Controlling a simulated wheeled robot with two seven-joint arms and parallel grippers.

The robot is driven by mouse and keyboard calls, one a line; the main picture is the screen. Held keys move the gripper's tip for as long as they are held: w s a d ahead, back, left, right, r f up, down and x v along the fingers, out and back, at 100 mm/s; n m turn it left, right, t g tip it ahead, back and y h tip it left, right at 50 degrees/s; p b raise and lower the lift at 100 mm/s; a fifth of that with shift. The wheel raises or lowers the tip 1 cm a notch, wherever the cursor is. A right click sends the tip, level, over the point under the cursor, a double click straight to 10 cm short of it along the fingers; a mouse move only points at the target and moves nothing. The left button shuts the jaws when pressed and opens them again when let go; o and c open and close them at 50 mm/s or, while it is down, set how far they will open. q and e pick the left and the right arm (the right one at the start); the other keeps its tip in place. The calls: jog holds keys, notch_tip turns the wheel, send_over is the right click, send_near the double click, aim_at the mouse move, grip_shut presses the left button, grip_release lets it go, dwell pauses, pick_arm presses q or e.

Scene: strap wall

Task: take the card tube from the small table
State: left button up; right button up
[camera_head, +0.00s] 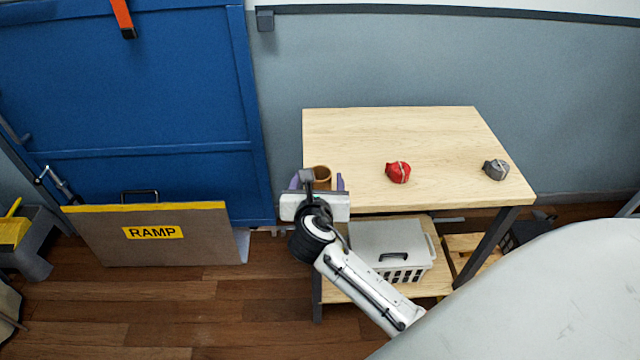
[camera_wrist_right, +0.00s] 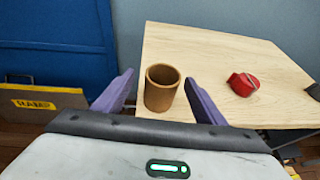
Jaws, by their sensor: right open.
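The card tube (camera_head: 322,173) is a short brown hollow cylinder standing upright near the front left corner of the small table (camera_head: 420,135). It also shows in the right wrist view (camera_wrist_right: 162,88), with its open top facing up. My right gripper (camera_head: 318,183) is at the table's front left edge. Its purple fingers are open, one on each side of the tube, with gaps visible in the right wrist view (camera_wrist_right: 160,88). The tube's lower part is hidden in the head view by my gripper. My left gripper is in neither view.
A red strap bundle (camera_head: 398,172) and a grey one (camera_head: 496,169) lie on the tabletop to the right. A lidded basket (camera_head: 390,245) sits on the lower shelf. A ramp board (camera_head: 155,235) leans against the blue door (camera_head: 130,90). The back of the tabletop is clear.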

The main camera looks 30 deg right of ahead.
aim_at(321, 174)
jog(key=x, duration=0.6)
jog(key=shift+w+d+f+b, duration=0.1)
jog(key=shift+d+f+b, duration=0.1)
jog(key=shift+f+b, duration=0.1)
jog(key=shift+c, duration=0.2)
jog(key=c, duration=1.1)
